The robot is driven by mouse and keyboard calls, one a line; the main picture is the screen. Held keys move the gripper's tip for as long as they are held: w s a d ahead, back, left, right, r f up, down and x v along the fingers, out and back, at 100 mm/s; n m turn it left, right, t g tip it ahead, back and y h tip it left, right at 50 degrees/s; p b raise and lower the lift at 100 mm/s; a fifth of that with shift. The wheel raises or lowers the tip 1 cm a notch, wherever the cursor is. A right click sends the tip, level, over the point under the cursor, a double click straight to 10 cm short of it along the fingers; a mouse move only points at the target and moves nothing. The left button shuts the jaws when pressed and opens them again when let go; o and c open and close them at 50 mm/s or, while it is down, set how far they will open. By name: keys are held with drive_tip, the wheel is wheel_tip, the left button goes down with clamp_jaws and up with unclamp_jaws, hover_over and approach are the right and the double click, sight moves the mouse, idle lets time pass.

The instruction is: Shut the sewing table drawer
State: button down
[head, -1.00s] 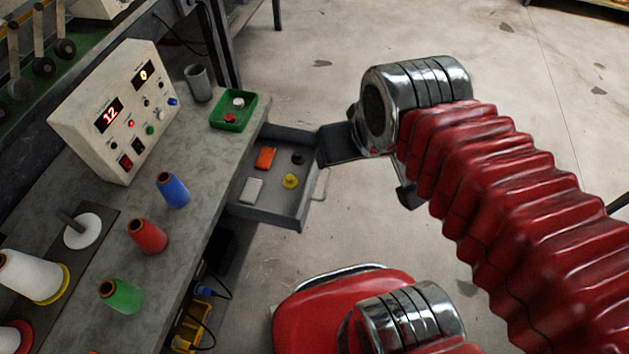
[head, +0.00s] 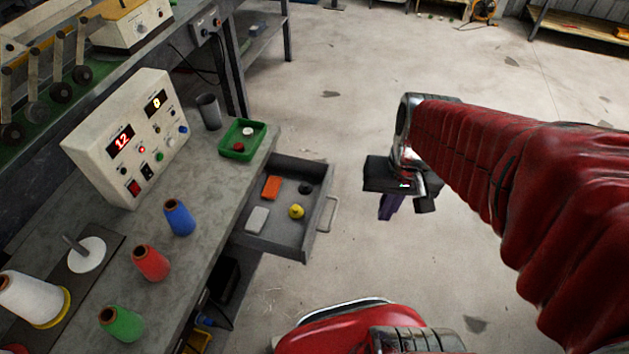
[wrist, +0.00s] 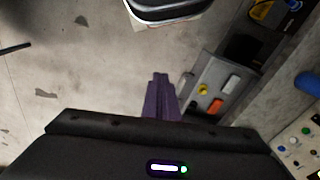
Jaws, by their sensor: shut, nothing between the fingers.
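The grey sewing table drawer (head: 283,246) stands pulled out from the right side of the table (head: 215,262) in the head view. Its handle (head: 327,216) is a pale bar on the front face. Inside lie an orange box (head: 271,187), a pale block (head: 257,220), a yellow spool (head: 296,211) and a dark round piece (head: 306,187). My gripper (head: 386,210), with purple fingers, is to the right of the handle, apart from it, shut and empty. In the wrist view the fingers (wrist: 160,98) are together and the drawer (wrist: 207,75) lies to their right.
On the table top are a control box (head: 130,140), a green tray (head: 242,138), a grey cup (head: 208,111) and several thread cones, one of them blue (head: 179,217). The concrete floor right of the drawer is clear.

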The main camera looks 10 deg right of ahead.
sight(314, 233)
drive_tip(key=s+d+f+m+g+y, duration=0.1)
drive_tip(key=s+f+m+y, duration=0.1)
drive_tip(key=f+m+y, duration=0.65)
drive_tip(key=s+d+f+m+g+y, duration=0.1)
drive_tip(key=s+f+m+y, duration=0.25)
drive_tip(key=f, duration=1.05)
drive_tip(key=w+a+f+m+t+y, duration=0.2)
drive_tip(key=w+f+m+t+y, duration=0.15)
drive_tip(key=f+m+t, duration=0.2)
drive_tip(key=w+d+r+m+t, duration=0.1)
drive_tip(key=w+d+m+t, duration=0.1)
drive_tip(key=w+d+t, duration=0.1)
drive_tip(key=shift+w+r+t, duration=0.3)
drive_tip(key=shift+w+t, duration=0.45)
drive_tip(key=shift+w, duration=0.45)
drive_tip(key=shift+m, duration=0.25)
drive_tip(key=x, duration=1.3)
drive_tip(key=shift+w+a, duration=0.2)
drive_tip(key=shift+a, duration=0.05)
drive_tip(key=shift+w+a, duration=0.1)
